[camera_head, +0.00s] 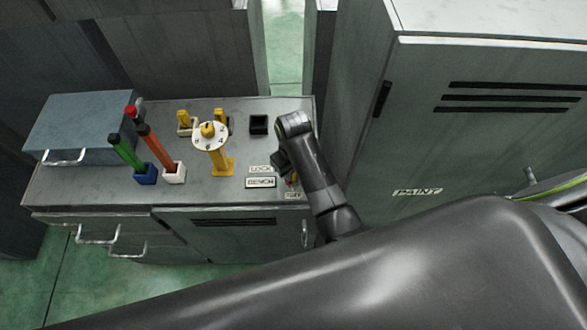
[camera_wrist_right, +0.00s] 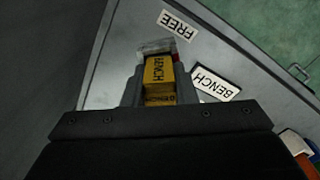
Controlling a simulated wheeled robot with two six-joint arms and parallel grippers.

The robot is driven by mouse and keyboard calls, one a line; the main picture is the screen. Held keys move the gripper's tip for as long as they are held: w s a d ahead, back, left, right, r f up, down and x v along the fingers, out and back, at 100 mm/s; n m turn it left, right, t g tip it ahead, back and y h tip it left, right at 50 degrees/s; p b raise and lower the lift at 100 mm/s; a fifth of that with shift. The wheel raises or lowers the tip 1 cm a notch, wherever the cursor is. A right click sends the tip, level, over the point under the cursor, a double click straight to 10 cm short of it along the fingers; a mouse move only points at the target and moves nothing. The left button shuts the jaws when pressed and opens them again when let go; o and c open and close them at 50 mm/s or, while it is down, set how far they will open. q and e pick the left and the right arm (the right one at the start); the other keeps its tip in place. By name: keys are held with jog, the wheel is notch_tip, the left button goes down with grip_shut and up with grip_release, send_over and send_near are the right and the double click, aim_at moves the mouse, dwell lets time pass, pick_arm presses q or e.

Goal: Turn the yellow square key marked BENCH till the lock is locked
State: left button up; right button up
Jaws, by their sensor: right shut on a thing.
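The yellow square key (camera_wrist_right: 158,72) marked BENCH is between the fingers of my right gripper (camera_wrist_right: 158,88) in the right wrist view. The gripper is shut on it. A pale lock piece (camera_wrist_right: 155,47) with a bit of red beside it shows at the key's far end; how far the key sits in it is hidden. In the head view my right gripper (camera_head: 284,165) is low over the bench's right end, by the LOCK label (camera_head: 261,169), the BENCH plate (camera_head: 261,183) and the FREE label (camera_head: 293,195). My left gripper is not in view.
The grey bench top (camera_head: 215,190) holds a yellow stand with a numbered white dial (camera_head: 211,137), a blue holder (camera_head: 145,174), a white holder (camera_head: 173,172) and a black square block (camera_head: 258,124). A tall grey PAINT cabinet (camera_head: 420,130) stands close on the right.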

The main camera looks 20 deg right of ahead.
jog(key=shift+m, duration=1.4)
jog(key=shift+m, duration=1.7)
jog(key=shift+o, duration=0.2)
jog(key=shift+m, duration=1.7)
jog(key=o, duration=1.1)
